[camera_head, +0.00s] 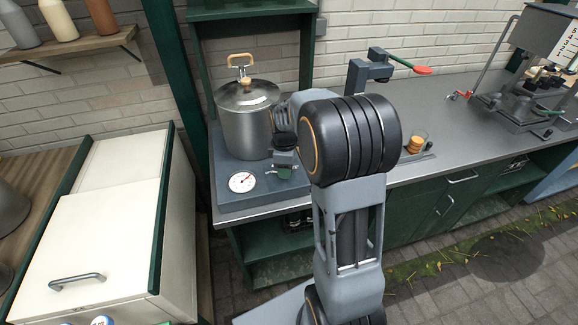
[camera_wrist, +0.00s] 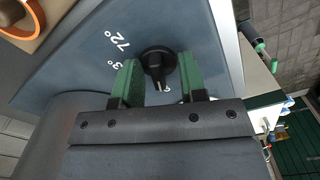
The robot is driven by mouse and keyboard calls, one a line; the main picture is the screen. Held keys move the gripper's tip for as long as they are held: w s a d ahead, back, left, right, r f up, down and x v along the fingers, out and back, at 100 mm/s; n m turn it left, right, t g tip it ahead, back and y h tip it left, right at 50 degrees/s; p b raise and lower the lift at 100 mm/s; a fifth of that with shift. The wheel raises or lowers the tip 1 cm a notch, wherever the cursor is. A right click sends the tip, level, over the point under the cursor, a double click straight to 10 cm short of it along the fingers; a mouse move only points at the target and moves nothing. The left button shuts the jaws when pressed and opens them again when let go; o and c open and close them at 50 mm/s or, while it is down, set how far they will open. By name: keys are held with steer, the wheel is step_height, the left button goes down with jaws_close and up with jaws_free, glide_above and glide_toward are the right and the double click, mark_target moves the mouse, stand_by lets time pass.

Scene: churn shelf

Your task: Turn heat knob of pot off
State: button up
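The metal pot (camera_head: 243,130), with a lid and wooden handles, stands on a blue-grey heater base (camera_head: 228,202) at the left end of the counter. The black heat knob (camera_wrist: 158,60) shows in the wrist view, on the blue panel with white marks, including 72°. Its ridge points down toward a small white mark partly hidden by it. My gripper (camera_wrist: 157,66) has its green fingers apart, one on each side of the knob. I cannot tell whether they touch it. In the head view my gripper (camera_head: 287,168) is at the base's front right and hides the knob.
A round dial gauge (camera_head: 242,182) sits on the base, left of my gripper. A white cabinet (camera_head: 95,235) is at the left.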

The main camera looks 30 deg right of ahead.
steer(key=shift+r, duration=0.15)
step_height(320, 180, up, 14)
steer(key=shift+f, duration=0.25)
stand_by(0.7)
steer(key=s+a+f+m+t, duration=0.2)
steer(key=s+a+m, duration=0.2)
steer(key=s, duration=0.4)
steer(key=s+a+f+m+t, duration=0.1)
steer(key=s+a+f+m, duration=0.2)
steer(key=s+a+m, duration=0.2)
steer(key=shift+s+f+m+t, duration=0.2)
steer(key=shift+s+m+t, duration=0.2)
steer(key=shift+s+m, duration=0.9)
